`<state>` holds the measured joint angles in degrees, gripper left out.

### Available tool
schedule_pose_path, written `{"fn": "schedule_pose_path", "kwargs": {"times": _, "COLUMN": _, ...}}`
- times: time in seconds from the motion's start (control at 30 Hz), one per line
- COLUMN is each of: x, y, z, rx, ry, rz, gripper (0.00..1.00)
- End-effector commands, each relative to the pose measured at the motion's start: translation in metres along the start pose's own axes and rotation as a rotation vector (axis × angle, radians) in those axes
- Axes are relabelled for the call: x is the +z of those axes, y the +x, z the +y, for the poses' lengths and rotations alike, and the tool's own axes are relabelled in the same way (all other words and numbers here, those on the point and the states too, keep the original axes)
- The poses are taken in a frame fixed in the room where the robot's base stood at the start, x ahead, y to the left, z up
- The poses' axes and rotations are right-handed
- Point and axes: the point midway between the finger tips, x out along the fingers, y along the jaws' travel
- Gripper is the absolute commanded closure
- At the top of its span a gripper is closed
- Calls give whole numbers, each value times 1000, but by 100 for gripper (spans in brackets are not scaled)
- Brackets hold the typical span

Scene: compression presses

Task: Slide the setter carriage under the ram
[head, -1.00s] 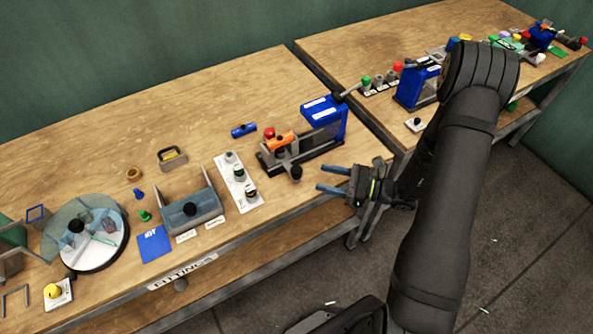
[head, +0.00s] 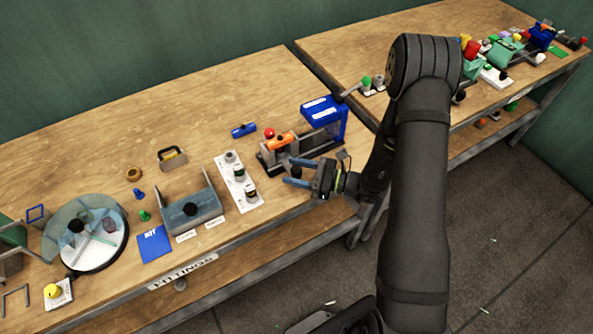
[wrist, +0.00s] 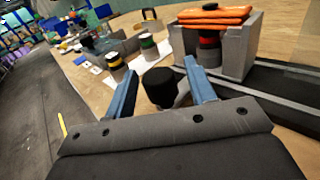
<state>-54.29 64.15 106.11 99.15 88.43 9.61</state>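The press has a blue ram frame (head: 323,110) on a dark base with a rail, near the right end of the near bench. The grey setter carriage (head: 276,157) stands on the rail to the left of the blue frame, with an orange piece (head: 281,141) on it. In the wrist view the carriage (wrist: 240,48) is close, at upper right, with a red part under the orange slab (wrist: 215,15). A black knob (wrist: 160,90) lies between the two blue fingers of my gripper (head: 288,171). The fingers are open, with visible gaps beside the knob.
A white strip with several round knobs (head: 238,180) stands left of the press. A blue-grey bin (head: 193,207) and a round glass-topped dish (head: 88,235) are farther left. A small blue cylinder (head: 244,130) lies behind the press. The bench back is mostly clear.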

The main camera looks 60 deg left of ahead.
Motion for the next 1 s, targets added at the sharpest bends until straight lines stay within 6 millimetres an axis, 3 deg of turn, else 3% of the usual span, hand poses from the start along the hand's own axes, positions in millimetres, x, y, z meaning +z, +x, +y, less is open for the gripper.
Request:
{"fn": "schedule_pose_path", "kwargs": {"times": 0.03, "x": 0, "y": 0, "z": 0, "rx": 0, "ry": 0, "rz": 0, "gripper": 59}}
{"fn": "schedule_pose_path", "kwargs": {"times": 0.2, "x": 0, "y": 0, "z": 0, "rx": 0, "ry": 0, "rz": 0, "gripper": 92}}
{"fn": "schedule_pose_path", "kwargs": {"times": 0.27, "x": 0, "y": 0, "z": 0, "rx": 0, "ry": 0, "rz": 0, "gripper": 100}}
{"fn": "schedule_pose_path", "kwargs": {"times": 0.47, "x": 0, "y": -6, "z": -7, "rx": -3, "ry": -2, "rz": -1, "gripper": 100}}
{"fn": "schedule_pose_path", "kwargs": {"times": 0.8, "x": 0, "y": -66, "z": -67, "rx": -5, "ry": -5, "rz": -1, "gripper": 100}}
{"fn": "schedule_pose_path", "kwargs": {"times": 1.0, "x": 0, "y": -86, "z": -86, "rx": -2, "ry": -1, "rz": -1, "gripper": 100}}
